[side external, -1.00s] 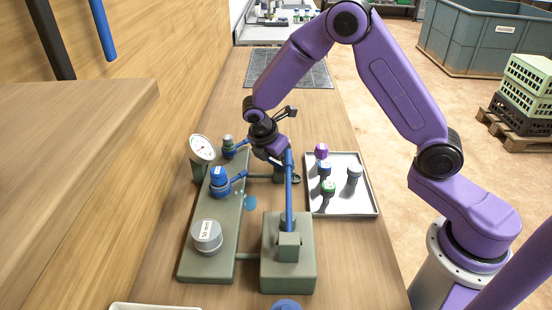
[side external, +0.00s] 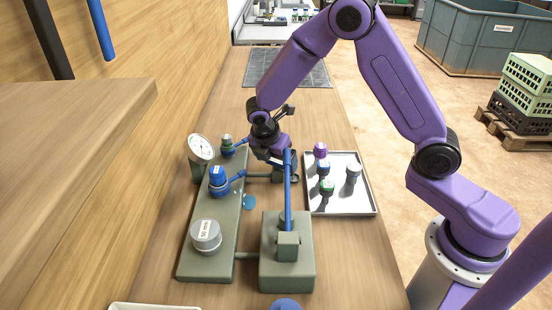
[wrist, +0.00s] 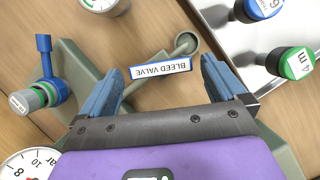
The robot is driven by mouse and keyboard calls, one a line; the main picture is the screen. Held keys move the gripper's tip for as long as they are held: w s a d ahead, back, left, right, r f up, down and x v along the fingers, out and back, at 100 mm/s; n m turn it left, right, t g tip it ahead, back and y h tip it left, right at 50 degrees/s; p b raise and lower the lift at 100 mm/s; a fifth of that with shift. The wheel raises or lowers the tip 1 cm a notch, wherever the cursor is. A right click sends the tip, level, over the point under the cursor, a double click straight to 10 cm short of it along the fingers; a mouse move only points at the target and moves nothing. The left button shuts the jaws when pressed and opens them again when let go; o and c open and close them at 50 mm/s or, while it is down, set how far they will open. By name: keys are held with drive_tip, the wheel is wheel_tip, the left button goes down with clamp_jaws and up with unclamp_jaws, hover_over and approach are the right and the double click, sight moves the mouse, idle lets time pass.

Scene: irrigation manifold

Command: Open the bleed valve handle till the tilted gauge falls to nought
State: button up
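A blue upright lever (side external: 288,195) rises from a green block (side external: 288,270) close to my gripper. Blue-handled valves (side external: 219,182) stand on the left plate. A tray (side external: 345,205) with several capped parts lies right.

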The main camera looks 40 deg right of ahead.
drive_tip(key=v, duration=1.7)
drive_tip(key=shift+r, duration=0.2)
drive_tip(key=shift+s, duration=0.1)
